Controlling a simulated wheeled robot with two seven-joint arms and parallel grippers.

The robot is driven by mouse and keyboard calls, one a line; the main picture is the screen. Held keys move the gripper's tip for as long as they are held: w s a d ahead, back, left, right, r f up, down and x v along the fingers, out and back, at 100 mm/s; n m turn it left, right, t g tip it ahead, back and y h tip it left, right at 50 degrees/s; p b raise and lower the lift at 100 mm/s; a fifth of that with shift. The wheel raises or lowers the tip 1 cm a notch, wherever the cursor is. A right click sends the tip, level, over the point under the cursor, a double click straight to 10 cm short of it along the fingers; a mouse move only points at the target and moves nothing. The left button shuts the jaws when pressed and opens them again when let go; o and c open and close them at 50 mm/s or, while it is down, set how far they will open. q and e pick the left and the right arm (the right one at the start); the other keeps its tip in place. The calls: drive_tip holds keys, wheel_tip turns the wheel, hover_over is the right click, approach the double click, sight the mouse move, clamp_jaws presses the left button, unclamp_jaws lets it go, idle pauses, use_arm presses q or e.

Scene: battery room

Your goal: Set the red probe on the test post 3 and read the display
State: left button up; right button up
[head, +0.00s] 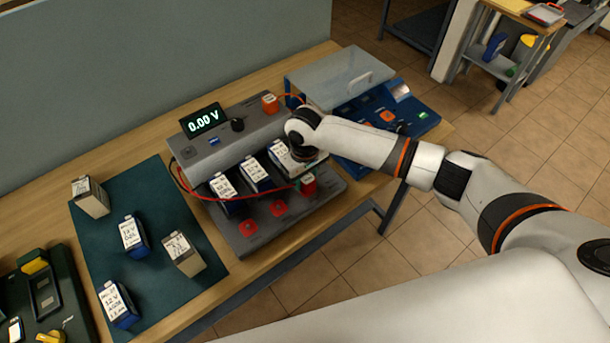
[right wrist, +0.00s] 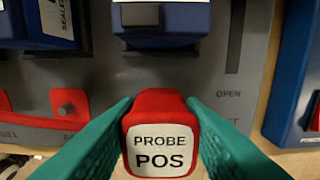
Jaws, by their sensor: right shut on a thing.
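The red probe, labelled "PROBE POS" (right wrist: 158,135), is held between the green fingers of my right gripper (right wrist: 160,130). In the head view the probe (head: 308,184) is at the right end of the tester's front (head: 240,243), below the third battery (head: 283,157). Two red test posts (head: 249,228) (head: 279,208) show to its left. The nearer one also shows in the right wrist view (right wrist: 66,108). The spot under the probe is hidden, so contact with a post cannot be told. The display (head: 203,121) reads 0.00 V. My left gripper is out of view.
A red lead (head: 240,198) loops across the tester's front. Two more batteries (head: 222,186) (head: 256,172) stand in it. Several batteries stand on the green mat (head: 155,190) at left. A blue unit with a clear lid (head: 345,78) is close behind my right arm.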

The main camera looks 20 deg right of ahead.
drive_tip(key=shift+f+b, duration=0.3)
drive_tip(key=shift+f, duration=0.35)
drive_tip(key=o, duration=0.7)
drive_tip(key=shift+r, duration=0.15)
wheel_tip(320, 180, up, 5)
drive_tip(key=p, duration=0.6)
drive_tip(key=shift+r, duration=0.2)
wheel_tip(320, 180, up, 3)
drive_tip(key=shift+f+p, duration=0.2)
drive_tip(key=shift+p, duration=1)
drive_tip(key=shift+r, duration=1.4)
